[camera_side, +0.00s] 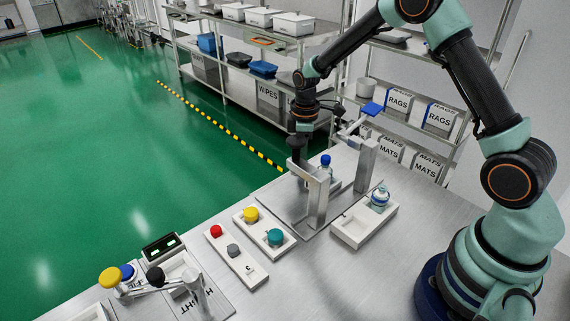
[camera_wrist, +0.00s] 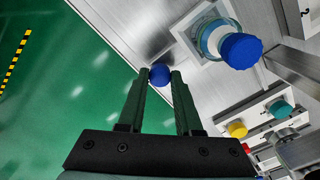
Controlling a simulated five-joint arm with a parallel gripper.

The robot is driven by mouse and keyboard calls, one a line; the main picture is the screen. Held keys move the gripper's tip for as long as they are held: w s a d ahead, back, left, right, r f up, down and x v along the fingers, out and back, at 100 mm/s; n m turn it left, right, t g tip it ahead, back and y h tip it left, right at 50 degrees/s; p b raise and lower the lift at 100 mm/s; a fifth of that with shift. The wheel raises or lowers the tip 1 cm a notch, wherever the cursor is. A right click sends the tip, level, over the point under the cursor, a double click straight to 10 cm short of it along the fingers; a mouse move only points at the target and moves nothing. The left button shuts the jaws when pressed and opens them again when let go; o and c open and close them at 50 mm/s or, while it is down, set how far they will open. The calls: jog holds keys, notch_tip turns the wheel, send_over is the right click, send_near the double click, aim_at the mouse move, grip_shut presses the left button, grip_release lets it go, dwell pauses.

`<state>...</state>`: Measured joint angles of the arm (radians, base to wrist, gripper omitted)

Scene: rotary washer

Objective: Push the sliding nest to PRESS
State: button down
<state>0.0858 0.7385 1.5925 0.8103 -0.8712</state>
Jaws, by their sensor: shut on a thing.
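The sliding nest (camera_wrist: 183,30) is a pale square block in the wrist view, with a blue-capped bottle (camera_wrist: 238,50) standing in it. A round blue knob (camera_wrist: 159,75) beside the nest sits between the tips of my gripper (camera_wrist: 158,76), and the fingers are shut on it. In the side view the bottle (camera_side: 325,170) stands within the metal press frame (camera_side: 318,200). My gripper reaches down at the frame's far left side there, and its fingertips are mostly hidden behind the frame. The nest and knob are also largely hidden there. I cannot read a PRESS mark.
The press lever has a blue handle (camera_side: 372,108). A white tray (camera_side: 352,232) with another bottle (camera_side: 380,198) is at right. A tray with yellow (camera_side: 250,214) and teal (camera_side: 275,237) caps and a panel with a red button (camera_side: 216,230) lie in front. Green floor lies beyond the bench edge.

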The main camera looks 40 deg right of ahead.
dwell(0.7)
jog(key=a, duration=1)
jog(key=shift+a, duration=0.35)
jog(key=c, duration=0.6)
grip_release()
jog(key=shift+d, duration=0.1)
notch_tip(320, 180, up, 12)
jog(key=shift+r, duration=0.1)
jog(key=shift+r, duration=0.1)
